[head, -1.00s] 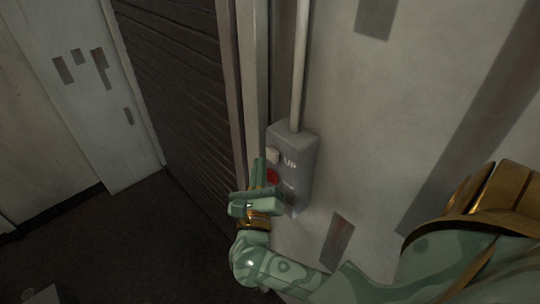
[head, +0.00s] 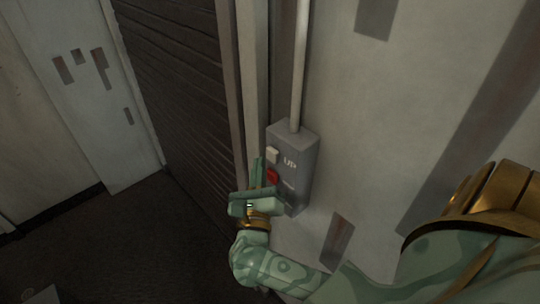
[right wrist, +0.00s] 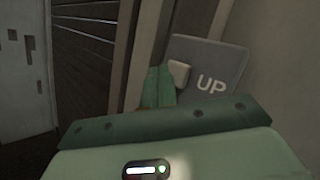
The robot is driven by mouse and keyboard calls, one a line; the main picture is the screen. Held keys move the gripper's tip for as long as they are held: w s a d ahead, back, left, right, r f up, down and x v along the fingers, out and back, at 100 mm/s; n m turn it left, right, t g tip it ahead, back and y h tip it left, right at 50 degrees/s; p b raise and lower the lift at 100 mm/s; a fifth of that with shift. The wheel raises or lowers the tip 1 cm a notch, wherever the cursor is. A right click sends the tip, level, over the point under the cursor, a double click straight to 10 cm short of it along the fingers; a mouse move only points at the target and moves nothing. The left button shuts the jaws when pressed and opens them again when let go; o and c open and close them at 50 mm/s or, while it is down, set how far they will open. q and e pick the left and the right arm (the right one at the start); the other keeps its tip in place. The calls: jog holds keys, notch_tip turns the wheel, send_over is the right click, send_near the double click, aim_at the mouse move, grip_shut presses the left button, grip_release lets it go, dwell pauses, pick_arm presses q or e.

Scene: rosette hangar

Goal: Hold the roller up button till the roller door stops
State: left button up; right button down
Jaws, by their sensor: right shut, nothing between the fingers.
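A grey control box (head: 296,160) is on the pale wall beside the roller door. Its white button (head: 272,155) next to the word UP is the upper one; a red button (head: 272,176) is below it. My right gripper (head: 259,166) is shut and empty, its fingers pointing up just left of the buttons. In the right wrist view the fingertips (right wrist: 158,86) appear immediately left of the UP button (right wrist: 179,75); I cannot tell whether they touch it. The dark slatted roller door (head: 182,90) spans the opening down to the floor. My left gripper is out of view.
A door post (head: 252,80) stands between the roller door and the box. A conduit (head: 299,70) runs up from the box. A pale panel (head: 85,85) stands left of the door. The dark floor (head: 130,245) is clear in front of the door.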

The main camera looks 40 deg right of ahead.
jog(key=shift+d, duration=0.15)
jog(key=shift+d, duration=0.3)
